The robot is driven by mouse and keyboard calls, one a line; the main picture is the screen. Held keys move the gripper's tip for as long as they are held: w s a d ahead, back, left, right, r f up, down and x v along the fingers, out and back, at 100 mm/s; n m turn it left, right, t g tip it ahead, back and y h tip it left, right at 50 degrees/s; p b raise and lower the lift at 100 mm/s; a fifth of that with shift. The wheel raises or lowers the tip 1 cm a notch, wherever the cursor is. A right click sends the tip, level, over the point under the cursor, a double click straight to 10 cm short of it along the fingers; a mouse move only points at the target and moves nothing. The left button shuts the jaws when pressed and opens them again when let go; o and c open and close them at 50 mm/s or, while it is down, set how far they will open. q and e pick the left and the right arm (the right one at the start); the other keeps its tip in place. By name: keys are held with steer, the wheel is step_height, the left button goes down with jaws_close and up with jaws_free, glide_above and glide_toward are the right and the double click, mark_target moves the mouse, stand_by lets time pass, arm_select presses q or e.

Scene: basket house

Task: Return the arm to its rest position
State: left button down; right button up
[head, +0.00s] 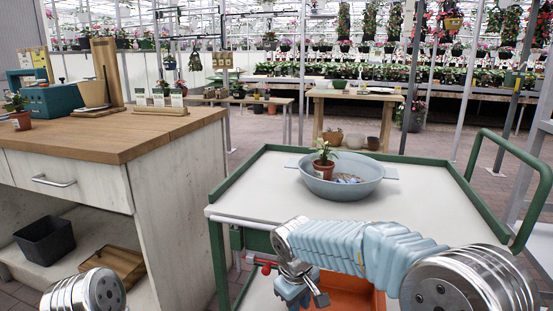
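My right arm comes in from the lower right and stretches left across the front of the cart (250,190). My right gripper (300,290) hangs at its end, low by the cart's front edge, pointing down. Its fingertips are partly hidden, so I cannot tell whether it is open or shut. Of my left arm only a metal joint shows at the bottom left; my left gripper is out of view. A blue-grey basin (345,186) stands on the cart, apart from my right arm. A small potted plant (323,164) is inside it.
A wooden-topped counter (130,135) stands at the left, with a black bin (44,240) on its lower shelf. The cart has a green rim and handle (510,150) at the right. An orange tray (350,294) lies below the cart top. Plant benches fill the background.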

steer(key=s+d+f+m+g+y, duration=0.1)
steer(key=s+f, duration=0.1)
steer(key=f, duration=0.6)
steer(key=s+d+f+m+y, duration=0.1)
steer(key=s+d+f, duration=0.1)
steer(key=f, duration=0.6)
steer(key=s+d+f+m+y, duration=0.3)
steer(key=s+f+m, duration=0.4)
steer(key=s+f, duration=0.7)
steer(key=shift+s+d+f+m+t, duration=0.3)
steer(key=shift+s+f+m, duration=0.1)
steer(key=shift+s, duration=0.85)
